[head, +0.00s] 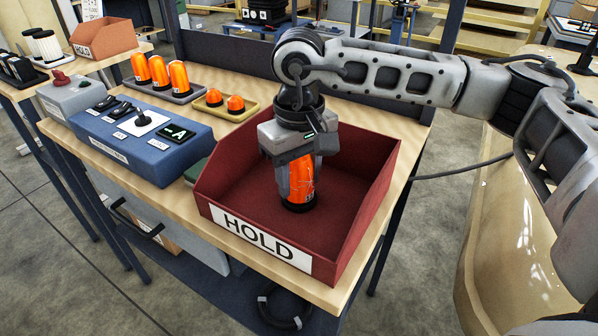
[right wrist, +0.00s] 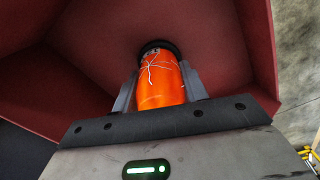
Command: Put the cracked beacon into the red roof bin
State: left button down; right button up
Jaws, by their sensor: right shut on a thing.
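The cracked beacon (head: 303,184) is an orange cylinder with a dark base and pale crack lines. My right gripper (head: 301,180) is shut on it and holds it upright, base down, inside the red roof bin (head: 357,215). The bin has a white HOLD label on its front. The beacon also shows between the fingers in the right wrist view (right wrist: 160,80), with white crack lines near its dark base. Whether the base touches the bin floor I cannot tell. My left gripper is not in view.
A blue test box (head: 150,150) with a display stands left of the bin. Behind it, several orange beacons (head: 160,72) stand on a grey tray and two small orange domes (head: 235,103) on a yellow tray.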

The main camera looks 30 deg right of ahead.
jog(key=shift+f, duration=0.15)
jog(key=o, duration=1.2)
notch_tip(320, 180, up, 12)
jog(key=shift+r, duration=0.25)
jog(key=shift+f, duration=0.1)
